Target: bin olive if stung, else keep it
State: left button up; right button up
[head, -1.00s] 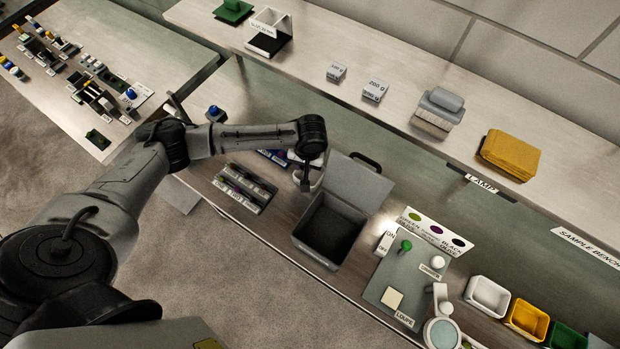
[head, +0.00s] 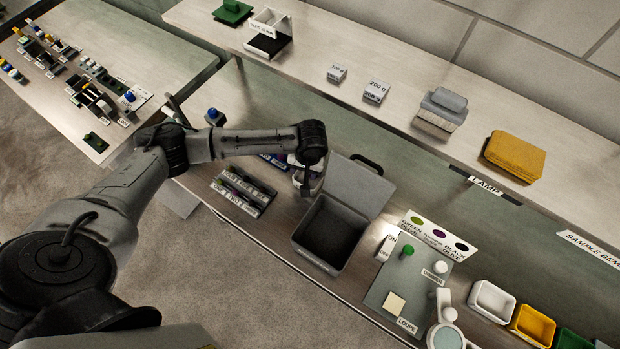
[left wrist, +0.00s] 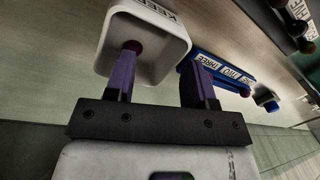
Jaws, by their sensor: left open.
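My left gripper (head: 308,186) hangs over the far side of the bench, just left of the open grey bin (head: 298,240). In the left wrist view its two fingers (left wrist: 165,65) are spread, with nothing between them. A white tub (left wrist: 178,42) marked KEEP lies beyond the fingers. It is partly hidden behind the gripper in the head view. A dark reddish-purple olive (left wrist: 133,46) shows inside the tub, at the tip of one finger; I cannot tell whether they touch. The grey bin's lid stands open and its inside looks dark and empty. My right gripper is not in view.
A blue rack (left wrist: 228,74) labelled one, two, three is close beside the tub. A grey rack (head: 243,192) stands left of the bin. Right of it are a loupe board (head: 385,275), an olive colour card (head: 440,236), and white (head: 492,300) and yellow (head: 533,325) tubs.

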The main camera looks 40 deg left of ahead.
pick_arm(q)
notch_tip(320, 180, up, 14)
jog(key=d+p, duration=0.1)
jog(key=shift+w+d+f, duration=0.15)
jog(key=shift+w+d, duration=0.15)
jog(key=shift+w, duration=0.05)
dwell(0.4)
jog(key=shift+a, duration=0.1)
